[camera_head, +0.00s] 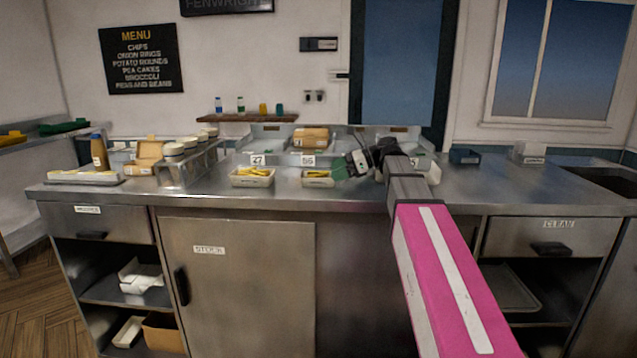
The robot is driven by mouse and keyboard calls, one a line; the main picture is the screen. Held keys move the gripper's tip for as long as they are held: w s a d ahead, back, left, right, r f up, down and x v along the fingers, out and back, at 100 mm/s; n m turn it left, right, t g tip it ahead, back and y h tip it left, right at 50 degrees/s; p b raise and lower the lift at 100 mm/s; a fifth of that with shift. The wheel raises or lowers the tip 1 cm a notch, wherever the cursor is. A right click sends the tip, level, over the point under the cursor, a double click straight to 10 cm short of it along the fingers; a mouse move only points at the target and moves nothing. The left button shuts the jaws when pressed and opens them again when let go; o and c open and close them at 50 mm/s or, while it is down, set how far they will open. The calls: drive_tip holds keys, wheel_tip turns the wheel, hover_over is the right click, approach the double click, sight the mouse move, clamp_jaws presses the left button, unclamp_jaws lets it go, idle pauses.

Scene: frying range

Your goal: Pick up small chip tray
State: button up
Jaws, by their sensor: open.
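Two pale trays of yellow chips stand on the steel counter's front part in the head view. The left chip tray (253,181) is by a card marked 27. The right chip tray (317,183) looks a little smaller and is by a card that seems to read 56. My gripper (346,167) is open, just right of the right chip tray, with its fingers pointing left. A green patch beside the fingers overlaps the tray's right end; I cannot tell what it is. Another pale tray (434,174) is partly hidden behind my arm.
A metal rack of lidded tubs (190,160) and a sauce bottle (99,152) stand at left. A brown box (310,138) sits behind the chip trays. A dark blue container (464,156) is at back right.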

sight(323, 172)
drive_tip(key=x, duration=0.5)
drive_tip(key=shift+s+a+r, duration=0.15)
drive_tip(key=shift+s+r, duration=0.05)
drive_tip(key=shift+r, duration=0.15)
drive_tip(key=c, duration=0.9)
drive_tip(key=shift+r, duration=0.15)
